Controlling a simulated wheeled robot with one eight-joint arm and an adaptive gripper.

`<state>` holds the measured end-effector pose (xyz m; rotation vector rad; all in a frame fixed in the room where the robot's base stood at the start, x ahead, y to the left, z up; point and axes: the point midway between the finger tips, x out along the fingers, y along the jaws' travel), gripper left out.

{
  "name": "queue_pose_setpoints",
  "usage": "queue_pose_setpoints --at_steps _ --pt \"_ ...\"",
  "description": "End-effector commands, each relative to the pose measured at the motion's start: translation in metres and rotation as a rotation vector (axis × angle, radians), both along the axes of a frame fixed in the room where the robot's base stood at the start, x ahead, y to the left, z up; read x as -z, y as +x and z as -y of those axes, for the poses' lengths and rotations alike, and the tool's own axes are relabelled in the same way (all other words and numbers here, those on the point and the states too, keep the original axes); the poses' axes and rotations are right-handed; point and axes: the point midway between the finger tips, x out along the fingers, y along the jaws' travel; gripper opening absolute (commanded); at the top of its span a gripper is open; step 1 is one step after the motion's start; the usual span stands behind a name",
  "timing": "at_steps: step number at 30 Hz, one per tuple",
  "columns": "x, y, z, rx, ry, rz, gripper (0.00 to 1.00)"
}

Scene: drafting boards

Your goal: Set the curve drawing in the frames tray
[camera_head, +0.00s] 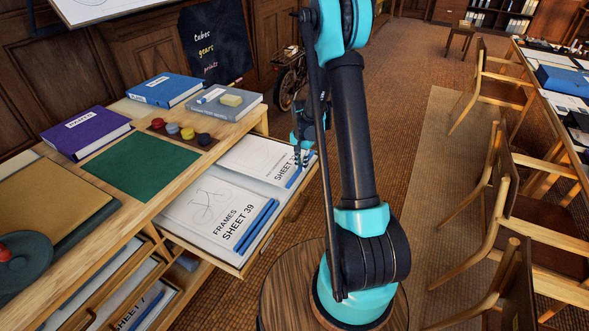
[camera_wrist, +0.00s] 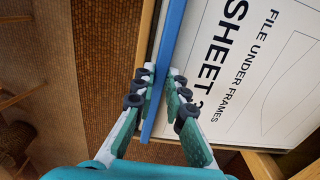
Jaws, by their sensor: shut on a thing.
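The curve drawing is a white sheet (camera_wrist: 262,75) marked "FILE UNDER FRAMES" with a thin curve and a blue strip (camera_wrist: 174,22) along one edge. My gripper (camera_wrist: 158,92) is shut on that blue strip. In the head view the sheet (camera_head: 252,156) appears within the far part of the pulled-out frames tray (camera_head: 198,255), with my gripper (camera_head: 300,160) at its right edge. I cannot tell whether the sheet rests flat on the bottom. Another sheet (camera_head: 208,204), marked "FRAMES SHEET 39" with blue strips, lies in the near part of the tray.
Above the tray, the cabinet top holds a green mat (camera_head: 140,167), a purple book (camera_head: 86,133), a blue book (camera_head: 165,89), a grey book (camera_head: 224,104) and small coloured pots (camera_head: 180,132). A lower drawer (camera_head: 165,300) is partly open. Chairs (camera_head: 500,190) stand to the right.

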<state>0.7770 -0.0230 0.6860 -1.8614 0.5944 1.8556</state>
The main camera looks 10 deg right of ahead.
Motion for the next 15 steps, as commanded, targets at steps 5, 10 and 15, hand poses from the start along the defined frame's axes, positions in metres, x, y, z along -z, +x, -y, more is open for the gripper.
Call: queue_pose_setpoints --at_steps 5,10,15 --pt "0.000 0.008 -0.012 0.000 0.000 0.000 0.00" --pt "0.000 0.016 -0.023 -0.001 0.000 0.000 0.00" --pt "0.025 0.018 -0.024 0.001 0.000 0.000 0.00"
